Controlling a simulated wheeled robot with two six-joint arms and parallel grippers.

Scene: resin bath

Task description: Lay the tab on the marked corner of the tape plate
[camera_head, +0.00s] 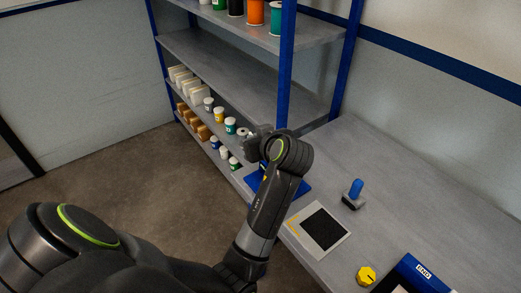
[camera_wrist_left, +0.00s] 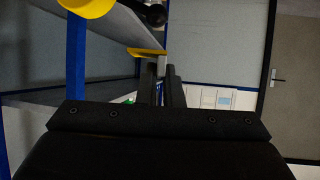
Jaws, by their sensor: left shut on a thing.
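My left gripper (camera_head: 252,140) is at the far end of my left arm, above the table's left edge; the arm partly hides its fingers in the head view. In the left wrist view its fingers (camera_wrist_left: 160,78) are shut on a thin yellow tab (camera_wrist_left: 147,52) at their tips. A pale plate (camera_head: 340,244) with a black square and an orange strip along its left side lies on the table, right of my forearm. A blue flat piece (camera_head: 303,188) lies partly behind my arm. My right gripper is not in view.
A blue-handled tool (camera_head: 355,190) stands on the grey table (camera_head: 420,200). A yellow knob (camera_head: 366,275) and a blue panel marked END (camera_head: 423,272) are at the front. A blue-posted shelf (camera_head: 235,60) with jars and boxes stands behind. The table's far right is clear.

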